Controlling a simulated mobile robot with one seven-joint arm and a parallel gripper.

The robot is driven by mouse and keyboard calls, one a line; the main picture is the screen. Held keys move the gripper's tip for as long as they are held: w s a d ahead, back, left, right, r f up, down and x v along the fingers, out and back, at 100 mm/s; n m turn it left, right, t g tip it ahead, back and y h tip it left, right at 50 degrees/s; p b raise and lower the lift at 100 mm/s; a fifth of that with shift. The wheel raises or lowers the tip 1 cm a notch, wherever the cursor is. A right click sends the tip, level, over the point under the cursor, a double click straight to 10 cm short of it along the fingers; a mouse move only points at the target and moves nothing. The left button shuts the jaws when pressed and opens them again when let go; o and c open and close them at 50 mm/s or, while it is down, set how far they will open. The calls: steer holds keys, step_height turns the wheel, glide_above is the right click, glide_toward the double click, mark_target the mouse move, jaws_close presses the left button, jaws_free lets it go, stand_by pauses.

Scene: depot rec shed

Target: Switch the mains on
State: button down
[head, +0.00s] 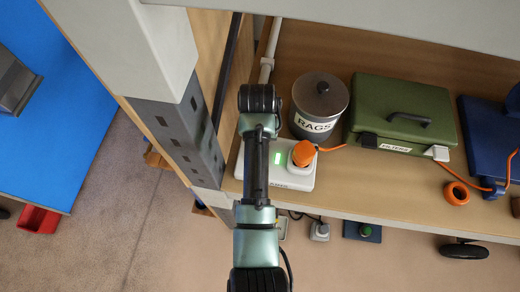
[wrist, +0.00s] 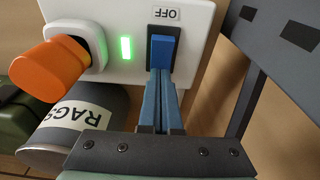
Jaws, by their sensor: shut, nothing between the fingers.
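The mains unit is a white plate (head: 298,181) on the wooden shelf, also filling the top of the wrist view (wrist: 198,20). It carries a blue rocker switch (wrist: 162,46) beside a label reading OFF (wrist: 166,13). A green light (wrist: 126,47) on it is lit; it shows in the head view too (head: 277,157). An orange plug (wrist: 50,68) sits in its socket. My gripper (wrist: 161,75) is shut and empty, its blue fingertips at the near end of the switch. I cannot tell whether they touch. My arm hides the switch in the head view.
A grey RAGS tin (head: 318,103) stands close behind the plate, with a green case (head: 402,112) to its right. An orange cord runs from the plug. A grey perforated post (head: 183,133) rises close on the left, and a pale beam crosses above the shelf.

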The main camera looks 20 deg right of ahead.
step_height(320, 180, up, 6)
steer(key=p, duration=0.5)
stand_by(0.6)
